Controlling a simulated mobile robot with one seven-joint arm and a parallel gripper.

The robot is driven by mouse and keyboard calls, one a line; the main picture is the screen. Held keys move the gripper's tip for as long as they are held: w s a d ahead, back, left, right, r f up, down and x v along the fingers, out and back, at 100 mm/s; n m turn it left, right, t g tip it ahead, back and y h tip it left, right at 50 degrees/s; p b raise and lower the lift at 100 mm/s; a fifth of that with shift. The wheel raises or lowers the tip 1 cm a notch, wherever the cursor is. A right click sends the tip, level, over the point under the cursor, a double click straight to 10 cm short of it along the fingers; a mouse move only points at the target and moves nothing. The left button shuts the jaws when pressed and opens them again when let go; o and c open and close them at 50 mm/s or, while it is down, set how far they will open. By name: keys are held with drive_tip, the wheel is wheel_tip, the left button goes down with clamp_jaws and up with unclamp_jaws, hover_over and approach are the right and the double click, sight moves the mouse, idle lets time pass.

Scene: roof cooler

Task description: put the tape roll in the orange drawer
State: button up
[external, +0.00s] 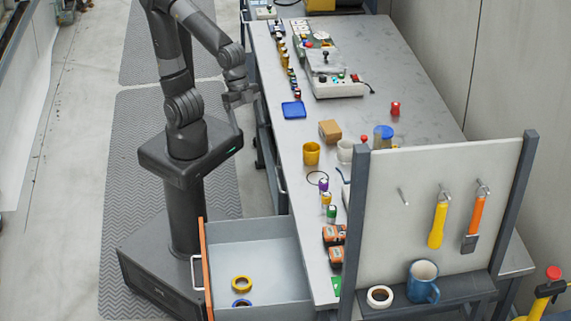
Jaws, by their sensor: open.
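The orange-fronted drawer (258,248) is pulled open at the lower middle, left of the workbench. Inside it lie a yellow tape roll (241,283) and, nearer the bottom edge, a blue ring like another tape roll (241,303). A white tape roll (380,296) lies flat on the dark shelf (425,303) below the tool panel, left of a blue mug. My gripper (243,97) is open and empty at the bench's left side, well above and away from the drawer and all the rolls.
The bench (385,125) holds a white control box (335,84), blue tray (293,110), brown box (330,131), yellow mug (311,153) and several small bottles. The tool panel (435,200) stands at the front right. The blue mug (422,282) is close to the white roll.

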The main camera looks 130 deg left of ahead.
drive_tip(key=s+a+r+n+t+y, duration=0.1)
drive_tip(key=s+a+n, duration=0.1)
drive_tip(key=s+a, duration=0.3)
drive_tip(key=s, duration=0.4)
drive_tip(key=shift+s+a+r, duration=0.15)
drive_tip(key=shift+s+r, duration=0.05)
